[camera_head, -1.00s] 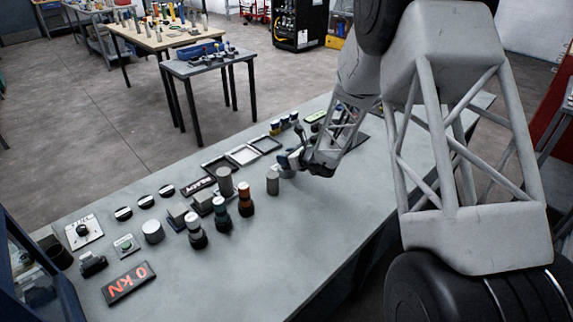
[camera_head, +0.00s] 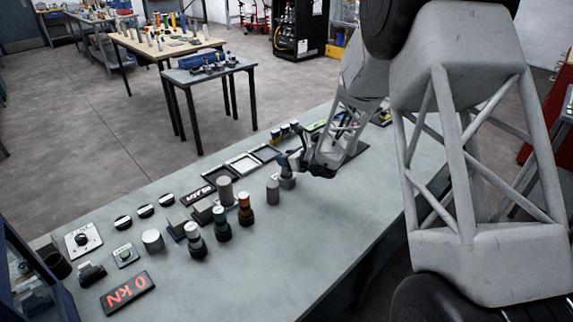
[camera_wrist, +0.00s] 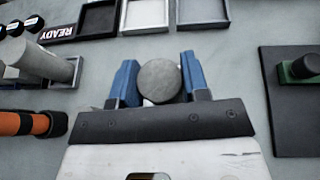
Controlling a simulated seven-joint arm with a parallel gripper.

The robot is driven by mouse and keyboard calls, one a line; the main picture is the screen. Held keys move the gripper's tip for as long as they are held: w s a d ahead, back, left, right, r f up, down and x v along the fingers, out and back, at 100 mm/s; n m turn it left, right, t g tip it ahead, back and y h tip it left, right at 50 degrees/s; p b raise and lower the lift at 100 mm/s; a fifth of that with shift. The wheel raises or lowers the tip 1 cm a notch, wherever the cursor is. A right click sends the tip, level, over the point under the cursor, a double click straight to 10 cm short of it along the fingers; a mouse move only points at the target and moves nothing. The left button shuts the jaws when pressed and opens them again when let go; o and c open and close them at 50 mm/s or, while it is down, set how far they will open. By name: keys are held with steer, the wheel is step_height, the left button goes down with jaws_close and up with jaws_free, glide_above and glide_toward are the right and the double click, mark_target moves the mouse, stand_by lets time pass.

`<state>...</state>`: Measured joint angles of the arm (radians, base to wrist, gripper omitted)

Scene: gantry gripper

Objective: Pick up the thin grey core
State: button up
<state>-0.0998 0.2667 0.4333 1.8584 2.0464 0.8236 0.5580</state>
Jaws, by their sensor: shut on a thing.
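The grey core (camera_wrist: 159,79) shows in the wrist view as a round grey end face between the two blue fingers of my gripper (camera_wrist: 160,82). My gripper is shut on it, one finger on each side. The core's lower part is hidden, so I cannot see how far it stands above the bench. In the head view my gripper (camera_head: 287,171) is small, over the middle of the bench. A grey cylinder (camera_head: 273,192) shows upright just left of and nearer than the gripper. I cannot tell from this view whether the two touch.
Shallow trays (camera_head: 243,163) lie behind the gripper. An orange-and-black piece (camera_head: 245,208) and a taller grey cylinder (camera_head: 224,190) stand to the left. A dark pad with a green-and-black piece (camera_wrist: 300,68) lies to the right. The near bench top (camera_head: 270,245) is clear.

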steer(key=s+d, duration=0.2)
steer(key=s, duration=0.5)
steer(key=s+d+r, duration=0.1)
steer(key=s, duration=0.7)
steer(key=shift+s+d+r, duration=0.3)
steer(key=shift+d, duration=0.05)
steer(key=shift+w, duration=0.15)
